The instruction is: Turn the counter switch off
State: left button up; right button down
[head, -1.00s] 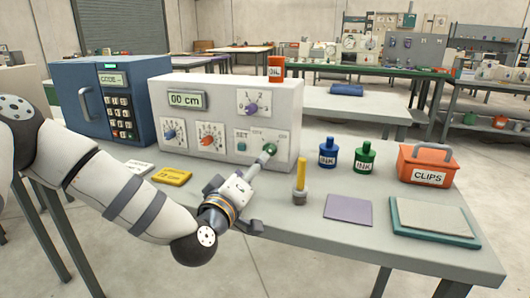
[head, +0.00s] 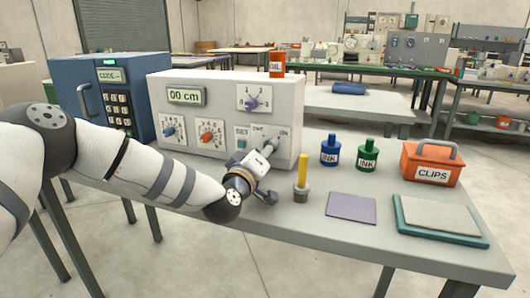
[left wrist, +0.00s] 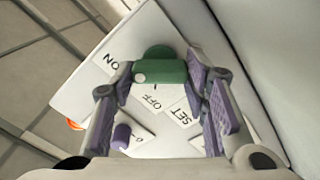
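The counter (head: 225,145) is a pale box at the back left of the table, its display reading "00 cm". Its green switch (left wrist: 160,70) shows in the left wrist view beside the ON and OFF labels; its setting cannot be told. My left gripper (left wrist: 160,75) has its purple-padded fingers on either side of the switch handle, very close to its ends. Whether the pads press on it is unclear. In the head view my left gripper (head: 270,149) reaches the panel's lower right and hides most of the switch. My right gripper is not in view.
A yellow-topped post (head: 301,175) stands just right of my left gripper. Blue (head: 329,152) and green (head: 367,155) ink bottles and an orange clips box (head: 430,165) stand farther right. An orange can (head: 277,65) stands on the counter. A blue keypad box (head: 80,105) is at left.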

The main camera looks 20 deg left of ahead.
pick_arm(q)
jog(key=shift+n, duration=0.3)
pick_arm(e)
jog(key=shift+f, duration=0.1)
pick_arm(q)
jog(key=n, duration=0.3)
jog(key=shift+f+n+b, duration=0.1)
jog(key=shift+n+b, duration=0.3)
jog(key=n+b, duration=0.1)
jog(key=n, duration=0.2)
jog(key=shift+f+n, duration=0.1)
jog(key=shift+n, duration=0.3)
jog(key=n+b, duration=0.2)
jog(key=n, duration=0.3)
jog(key=shift+n+b, duration=0.55)
jog(key=shift+n, duration=0.65)
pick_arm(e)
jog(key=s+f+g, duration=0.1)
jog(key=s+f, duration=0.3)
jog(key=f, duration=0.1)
pick_arm(q)
jog(key=shift+n, duration=0.3)
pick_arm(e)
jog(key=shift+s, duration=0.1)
pick_arm(q)
jog(key=o, duration=1.1)
jog(key=shift+o, duration=0.2)
